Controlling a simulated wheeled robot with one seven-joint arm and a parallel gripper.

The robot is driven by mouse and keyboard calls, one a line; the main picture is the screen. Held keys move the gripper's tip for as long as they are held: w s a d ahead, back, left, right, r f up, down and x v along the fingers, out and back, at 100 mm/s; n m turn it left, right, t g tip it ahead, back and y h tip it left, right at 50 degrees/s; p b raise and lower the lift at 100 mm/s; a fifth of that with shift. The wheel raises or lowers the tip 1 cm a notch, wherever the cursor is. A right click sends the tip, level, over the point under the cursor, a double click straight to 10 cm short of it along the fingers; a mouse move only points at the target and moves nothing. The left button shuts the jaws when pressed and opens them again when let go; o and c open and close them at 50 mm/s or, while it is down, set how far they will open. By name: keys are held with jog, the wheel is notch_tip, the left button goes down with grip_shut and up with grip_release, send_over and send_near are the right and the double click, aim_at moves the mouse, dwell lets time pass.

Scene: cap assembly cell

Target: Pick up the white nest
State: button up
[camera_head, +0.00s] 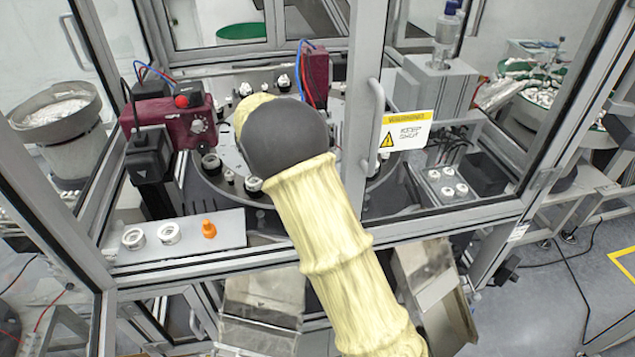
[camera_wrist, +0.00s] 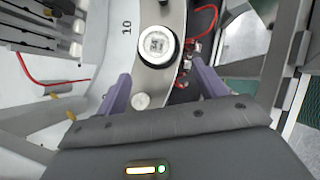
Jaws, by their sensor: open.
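A round white nest (camera_wrist: 157,44) sits in a dark ring on the metal dial, beside the printed number 10, in the wrist view. My gripper (camera_wrist: 160,68) has its two purple fingers spread wide and nothing between them is held. The nest lies just beyond the fingertips, roughly centred between them. A smaller white round part (camera_wrist: 140,101) shows closer, near the left finger. In the head view my padded arm reaches through the cell opening over the dial and hides the gripper and this nest.
A metal plate (camera_head: 225,228) at the front left bears two white rings (camera_head: 168,232) and an orange part (camera_head: 209,229). A dark red unit (camera_head: 172,121) stands left of the dial. The door frame with a yellow warning sign (camera_head: 406,130) stands right of my arm.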

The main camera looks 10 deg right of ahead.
jog(key=shift+w+d+r+p, duration=0.1)
jog(key=shift+w+d+p, duration=0.2)
jog(key=shift+d, duration=0.35)
jog(key=shift+w+d+r+p, duration=0.1)
jog(key=shift+w+d+p, duration=0.1)
jog(key=shift+d+p, duration=0.3)
jog(key=x, duration=0.2)
jog(key=shift+d+f, duration=0.2)
jog(key=shift+d, duration=0.1)
jog(key=shift+w+d+f, duration=0.1)
jog(key=shift+w+f, duration=0.1)
jog(key=shift+f, duration=0.25)
jog(key=c, duration=1.1)
jog(key=shift+r, duration=0.1)
